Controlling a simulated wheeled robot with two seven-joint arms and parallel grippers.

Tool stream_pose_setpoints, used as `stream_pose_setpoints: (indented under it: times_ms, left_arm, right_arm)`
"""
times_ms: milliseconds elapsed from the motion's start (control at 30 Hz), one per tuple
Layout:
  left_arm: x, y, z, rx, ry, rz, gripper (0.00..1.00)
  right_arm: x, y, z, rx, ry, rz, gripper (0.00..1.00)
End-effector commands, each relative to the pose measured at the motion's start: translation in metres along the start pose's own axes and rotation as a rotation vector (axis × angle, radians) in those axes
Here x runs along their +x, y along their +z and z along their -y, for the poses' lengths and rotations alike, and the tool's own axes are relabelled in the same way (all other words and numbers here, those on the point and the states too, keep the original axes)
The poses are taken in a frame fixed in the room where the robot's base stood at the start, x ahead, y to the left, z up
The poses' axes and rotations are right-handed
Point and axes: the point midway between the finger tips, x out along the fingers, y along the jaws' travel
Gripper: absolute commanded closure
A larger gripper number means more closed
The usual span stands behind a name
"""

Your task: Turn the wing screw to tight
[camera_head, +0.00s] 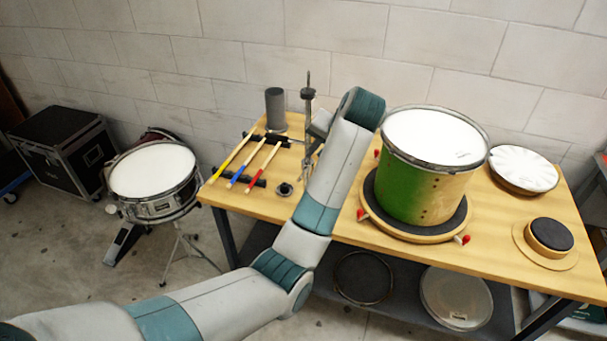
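A thin metal stand (308,97) with an upright rod and a dark collar rises from the wooden bench, left of my forearm. I cannot make out the wing screw; it is too small or hidden behind my arm. My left arm comes in from the lower left, reaches up over the bench and bends at the top. My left gripper (319,128) is beside the stand, mostly hidden by my own wrist. Its fingers are too small to show whether they are apart, or whether they touch the stand. My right gripper is not in view.
On the bench (325,225) are a grey cylinder (275,109), several coloured sticks (257,165), a green-yellow drum (425,170) on a round base, a drumhead (523,169) and a practice pad (549,236). A snare drum (153,180) stands left on the floor.

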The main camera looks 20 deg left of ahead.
Motion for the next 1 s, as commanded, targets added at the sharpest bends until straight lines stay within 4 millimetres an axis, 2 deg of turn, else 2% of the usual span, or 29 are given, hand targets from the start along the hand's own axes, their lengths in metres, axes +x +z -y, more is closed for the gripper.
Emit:
stream_pose_setpoints:
  times_ms: [133,267,800,1000]
  left_arm:
    - [0.019,0.002,0.001,0.001,-0.003,0.003,0.73]
    - [0.037,0.000,0.002,0.002,-0.001,0.006,0.73]
    - [0.133,0.001,0.001,0.001,0.000,0.006,0.73]
    - [0.154,0.000,0.001,0.001,0.000,0.002,0.73]
  right_arm:
    - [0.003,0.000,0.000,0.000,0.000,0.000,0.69]
    - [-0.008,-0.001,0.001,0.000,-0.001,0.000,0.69]
    - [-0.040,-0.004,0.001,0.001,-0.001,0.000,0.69]
    - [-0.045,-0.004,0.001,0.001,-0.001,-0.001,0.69]
